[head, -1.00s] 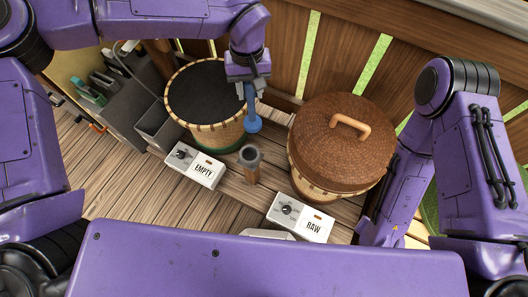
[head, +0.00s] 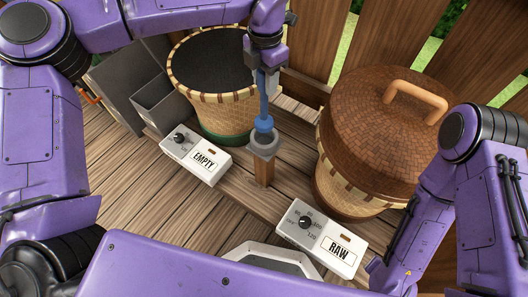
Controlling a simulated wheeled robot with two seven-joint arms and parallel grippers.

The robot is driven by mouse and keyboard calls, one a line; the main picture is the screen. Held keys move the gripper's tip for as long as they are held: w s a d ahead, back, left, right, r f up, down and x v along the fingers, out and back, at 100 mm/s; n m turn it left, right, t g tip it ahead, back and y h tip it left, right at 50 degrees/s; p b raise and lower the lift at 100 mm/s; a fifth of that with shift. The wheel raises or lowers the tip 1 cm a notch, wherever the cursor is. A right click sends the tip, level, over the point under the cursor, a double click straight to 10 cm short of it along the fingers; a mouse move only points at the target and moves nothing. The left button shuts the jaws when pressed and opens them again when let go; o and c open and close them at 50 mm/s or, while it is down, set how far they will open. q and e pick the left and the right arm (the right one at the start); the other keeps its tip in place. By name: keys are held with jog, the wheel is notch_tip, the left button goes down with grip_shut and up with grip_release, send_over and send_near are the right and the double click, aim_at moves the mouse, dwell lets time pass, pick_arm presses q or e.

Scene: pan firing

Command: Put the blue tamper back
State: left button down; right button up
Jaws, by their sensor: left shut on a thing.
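The blue tamper (head: 264,124) hangs upright from my left gripper (head: 264,73), which is shut on its handle. The tamper's blue head is at the mouth of a grey cup-like holder (head: 263,147) on a short wooden post (head: 264,171). I cannot tell whether the head rests in the holder or is just above it. My right arm is at the right edge, and its gripper is out of view.
An open basket with dark contents (head: 181,96) stands behind a white box marked EMPTY (head: 194,155). A lidded basket (head: 328,193) stands right of the post, behind a white box marked RAW (head: 322,238). Grey bins (head: 163,105) stand at left.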

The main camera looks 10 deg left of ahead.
aim_at(265, 107)
pick_arm(q)
jog(key=shift+r, duration=0.1)
notch_tip(265, 107, down, 9)
jog(key=shift+r+b, duration=0.1)
jog(key=shift+b, duration=0.65)
jog(key=shift+f, duration=0.45)
jog(key=shift+f, duration=0.15)
jog(key=c, duration=0.7)
grip_release()
